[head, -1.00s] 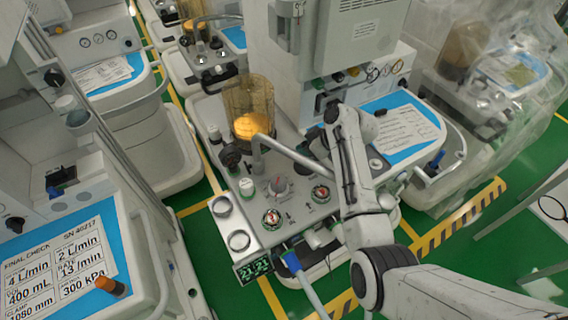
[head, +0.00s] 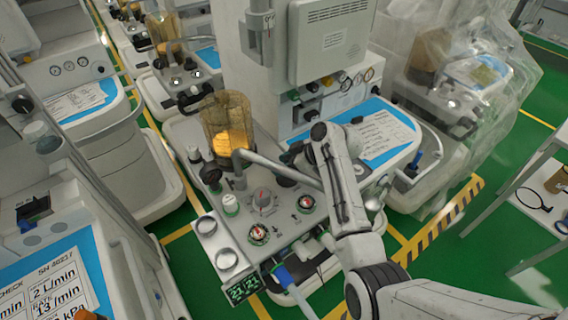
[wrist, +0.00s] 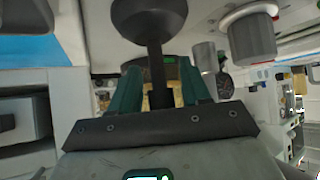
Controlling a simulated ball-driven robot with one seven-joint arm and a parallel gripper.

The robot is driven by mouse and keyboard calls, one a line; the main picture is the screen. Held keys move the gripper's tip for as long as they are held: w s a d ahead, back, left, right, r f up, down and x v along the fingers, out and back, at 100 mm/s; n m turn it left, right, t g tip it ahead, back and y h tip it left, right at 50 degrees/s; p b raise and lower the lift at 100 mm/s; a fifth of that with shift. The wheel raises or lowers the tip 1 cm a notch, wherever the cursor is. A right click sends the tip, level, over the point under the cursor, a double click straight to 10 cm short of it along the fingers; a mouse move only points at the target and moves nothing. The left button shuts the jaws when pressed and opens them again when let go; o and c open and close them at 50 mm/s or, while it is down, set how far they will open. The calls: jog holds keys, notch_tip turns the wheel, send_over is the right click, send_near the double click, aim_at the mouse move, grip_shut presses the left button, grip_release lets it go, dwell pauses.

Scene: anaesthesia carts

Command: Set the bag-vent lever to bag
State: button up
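In the wrist view, a dark lever with a rounded black knob (wrist: 150,18) shows at the top centre, its stem running down between my fingers. It looks like the bag-vent lever, but no label is readable. My gripper (wrist: 160,88) has two teal fingers standing apart, one on each side of the stem. I cannot tell whether either finger touches it.
An amber canister (head: 228,124) and a slanted grey tube (head: 280,170) stand close to my arm. A grey knob (wrist: 251,36) is at the right in the wrist view. A blue hose (head: 291,283) hangs at the front. Other carts stand left and right; green floor shows between.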

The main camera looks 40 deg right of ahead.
jog(key=shift+o, duration=0.2)
jog(key=b+v, duration=0.1)
jog(key=v, duration=0.9)
jog(key=shift+s+r, duration=0.25)
jog(key=shift+r, duration=0.05)
jog(key=shift+d, duration=0.1)
